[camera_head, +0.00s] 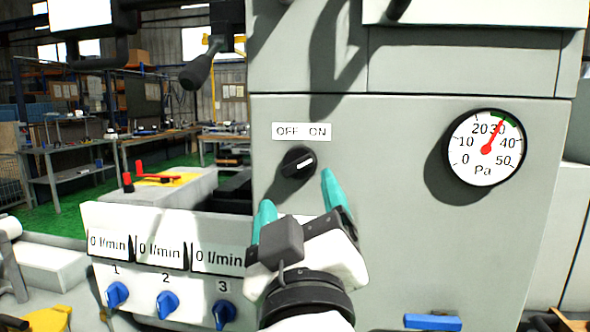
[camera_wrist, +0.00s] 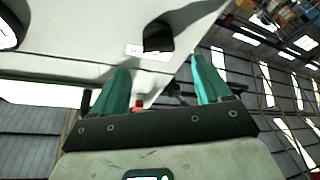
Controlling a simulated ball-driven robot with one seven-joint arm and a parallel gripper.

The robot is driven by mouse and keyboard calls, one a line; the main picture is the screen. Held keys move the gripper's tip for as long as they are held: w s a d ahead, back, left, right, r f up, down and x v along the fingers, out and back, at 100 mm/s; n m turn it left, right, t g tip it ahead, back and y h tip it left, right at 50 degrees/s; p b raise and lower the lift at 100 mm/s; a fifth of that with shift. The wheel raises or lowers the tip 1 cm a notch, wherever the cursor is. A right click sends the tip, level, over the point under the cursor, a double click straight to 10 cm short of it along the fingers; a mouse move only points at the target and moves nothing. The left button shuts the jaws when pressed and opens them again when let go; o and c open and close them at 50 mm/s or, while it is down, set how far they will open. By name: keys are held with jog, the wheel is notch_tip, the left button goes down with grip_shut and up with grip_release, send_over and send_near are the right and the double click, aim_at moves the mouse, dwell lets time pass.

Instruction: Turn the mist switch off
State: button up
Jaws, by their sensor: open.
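The mist switch (camera_head: 297,162) is a round black knob on the grey machine panel, under a white label (camera_head: 301,131) reading OFF on the left and ON on the right. Its white mark slants up to the right, toward ON. My gripper (camera_head: 297,189) is open and empty, its two teal fingers apart just below the knob, with no visible contact. In the wrist view the gripper (camera_wrist: 160,64) is open too. A dark, knob-like shape (camera_wrist: 158,36) shows beyond the fingertips beside the small white label (camera_wrist: 148,52); its mark cannot be read there.
A round pressure gauge (camera_head: 486,147) is right of the switch, its needle a little past 30. A flow-meter box (camera_head: 150,275) with blue knobs numbered 1 to 3 stands at lower left. A blue handle (camera_head: 432,322) is at the bottom right. The panel around the switch is clear.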

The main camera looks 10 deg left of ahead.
aim_at(297, 168)
jog(key=x, duration=0.7)
jog(key=shift+w+r+p, duration=0.1)
jog(key=shift+w+p, duration=0.15)
jog(key=shift+p, duration=0.15)
jog(key=c, duration=1)
